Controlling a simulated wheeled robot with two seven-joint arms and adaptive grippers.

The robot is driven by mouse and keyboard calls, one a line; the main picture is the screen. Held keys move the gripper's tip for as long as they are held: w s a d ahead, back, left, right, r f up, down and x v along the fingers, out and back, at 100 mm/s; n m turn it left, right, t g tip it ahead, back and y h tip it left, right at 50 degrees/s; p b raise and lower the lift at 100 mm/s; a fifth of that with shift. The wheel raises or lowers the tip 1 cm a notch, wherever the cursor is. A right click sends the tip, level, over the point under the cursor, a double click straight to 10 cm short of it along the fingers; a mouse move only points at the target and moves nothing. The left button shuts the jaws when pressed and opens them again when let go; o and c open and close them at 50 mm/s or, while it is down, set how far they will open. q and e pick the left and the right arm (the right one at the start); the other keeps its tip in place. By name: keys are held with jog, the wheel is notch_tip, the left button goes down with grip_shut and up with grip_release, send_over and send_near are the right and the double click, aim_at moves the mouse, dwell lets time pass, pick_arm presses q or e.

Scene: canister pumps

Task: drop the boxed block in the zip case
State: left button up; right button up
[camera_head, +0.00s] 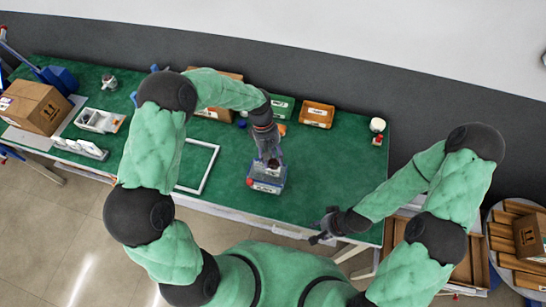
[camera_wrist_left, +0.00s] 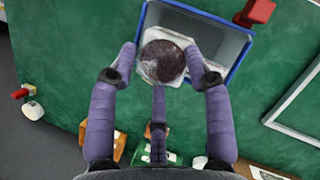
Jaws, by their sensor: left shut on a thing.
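The zip case (camera_head: 266,188) looks like an open blue-rimmed case with a grey inside, on the green table; it also shows in the left wrist view (camera_wrist_left: 232,78). My left gripper (camera_head: 272,160) is over the case. In the left wrist view my left gripper (camera_wrist_left: 163,62) is shut on a dark, rounded thing (camera_wrist_left: 163,60) with whitish material around it. It lies over the case's opening; I cannot tell whether it touches the bottom. I cannot make out a box shape on it. My right gripper (camera_head: 325,227) is at the table's front edge, away from the case, its fingers too small to read.
A red block (camera_wrist_left: 258,11) is at the case's rim. A white frame (camera_head: 209,170) lies left of the case. Orange bins (camera_head: 317,114) stand along the back edge. A cardboard box (camera_head: 34,105) is at far left. The table right of the case is clear.

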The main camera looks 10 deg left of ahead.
pick_arm(q)
jog(key=shift+f+b, duration=0.5)
jog(key=shift+f, duration=0.35)
dwell(0.3)
jog(key=o, duration=1.6)
jog(key=shift+c, duration=0.2)
jog(key=shift+r+p, duration=3.5)
jog(key=shift+r, duration=1.55)
jog(key=shift+f, duration=0.1)
